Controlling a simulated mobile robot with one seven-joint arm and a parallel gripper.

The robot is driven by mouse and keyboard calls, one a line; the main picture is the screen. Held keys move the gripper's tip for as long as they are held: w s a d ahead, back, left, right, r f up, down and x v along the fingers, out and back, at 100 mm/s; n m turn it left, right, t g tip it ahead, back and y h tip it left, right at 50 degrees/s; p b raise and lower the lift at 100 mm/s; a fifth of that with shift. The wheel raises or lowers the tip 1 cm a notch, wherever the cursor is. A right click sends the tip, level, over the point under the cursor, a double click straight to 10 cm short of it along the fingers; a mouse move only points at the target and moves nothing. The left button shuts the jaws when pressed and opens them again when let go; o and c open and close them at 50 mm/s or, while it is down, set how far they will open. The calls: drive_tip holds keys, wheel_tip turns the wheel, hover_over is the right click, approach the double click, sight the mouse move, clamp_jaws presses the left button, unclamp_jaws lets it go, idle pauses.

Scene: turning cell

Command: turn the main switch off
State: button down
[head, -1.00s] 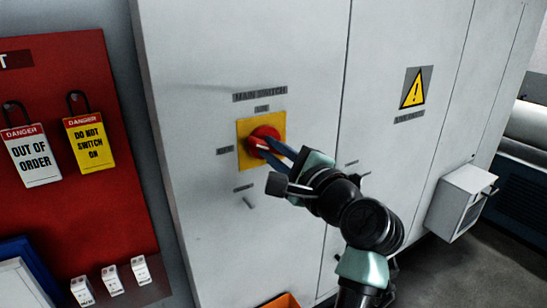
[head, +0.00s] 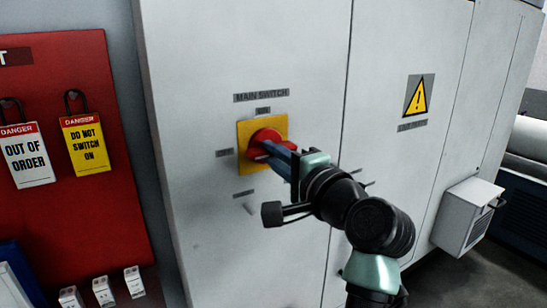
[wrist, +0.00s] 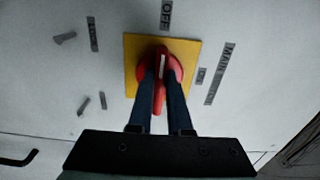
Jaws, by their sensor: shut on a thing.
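The main switch is a red rotary knob (head: 262,137) on a yellow square plate (head: 244,163), under a MAIN SWITCH label (head: 261,96) on a pale cabinet. My gripper (head: 268,149) reaches it from the right. In the wrist view, the two dark fingers (wrist: 161,82) are shut on the red handle (wrist: 160,104), one on each side. The handle lies upright in that view, in line with the OFF label (wrist: 166,14) above the plate. The fingers hide part of the knob.
A red board (head: 110,220) at left carries a white OUT OF ORDER tag (head: 27,157) and a yellow DO NOT SWITCH ON tag (head: 85,143). A yellow warning sign (head: 418,96) is on the cabinet's right door. A grey box (head: 468,216) juts out at lower right.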

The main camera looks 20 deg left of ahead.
idle(0.3)
drive_tip(key=c, duration=0.8)
unclamp_jaws()
drive_tip(key=shift+c, duration=0.2)
drive_tip(key=shift+d, duration=0.1)
drive_tip(key=b+v, duration=0.3)
drive_tip(key=v, duration=1)
drive_tip(key=shift+b, duration=0.4)
